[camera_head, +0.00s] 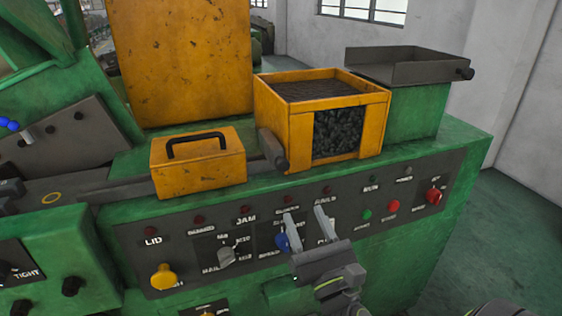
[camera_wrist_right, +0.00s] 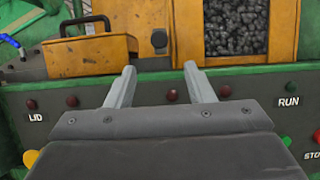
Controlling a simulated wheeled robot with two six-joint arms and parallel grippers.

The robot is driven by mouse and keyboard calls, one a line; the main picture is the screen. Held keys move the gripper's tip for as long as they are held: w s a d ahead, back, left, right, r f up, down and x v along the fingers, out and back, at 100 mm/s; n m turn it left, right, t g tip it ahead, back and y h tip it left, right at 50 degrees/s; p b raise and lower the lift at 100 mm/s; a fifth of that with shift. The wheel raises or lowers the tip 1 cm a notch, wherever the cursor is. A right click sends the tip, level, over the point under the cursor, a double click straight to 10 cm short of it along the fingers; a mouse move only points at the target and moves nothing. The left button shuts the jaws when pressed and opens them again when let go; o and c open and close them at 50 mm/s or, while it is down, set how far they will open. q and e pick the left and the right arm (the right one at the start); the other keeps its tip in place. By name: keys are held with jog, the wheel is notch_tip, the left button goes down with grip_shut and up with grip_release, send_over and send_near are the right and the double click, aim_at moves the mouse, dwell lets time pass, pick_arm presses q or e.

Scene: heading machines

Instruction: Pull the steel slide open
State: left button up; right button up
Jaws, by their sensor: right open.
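My right gripper (camera_head: 307,220) is open and empty in front of the green machine's control panel; its two pale fingers also show in the wrist view (camera_wrist_right: 160,72). I cannot tell for certain which part is the steel slide. My left gripper is not in view.
An orange lidded box with a black handle (camera_head: 197,160) stands left of the knob. The panel (camera_head: 340,215) carries buttons, lamps, a yellow knob (camera_head: 163,277) and a red switch (camera_head: 433,196). Floor is clear at the right.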

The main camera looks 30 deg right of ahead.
aim_at(284, 168)
jog(key=p+x, duration=0.3)
jog(key=x, duration=1.1)
grip_shut()
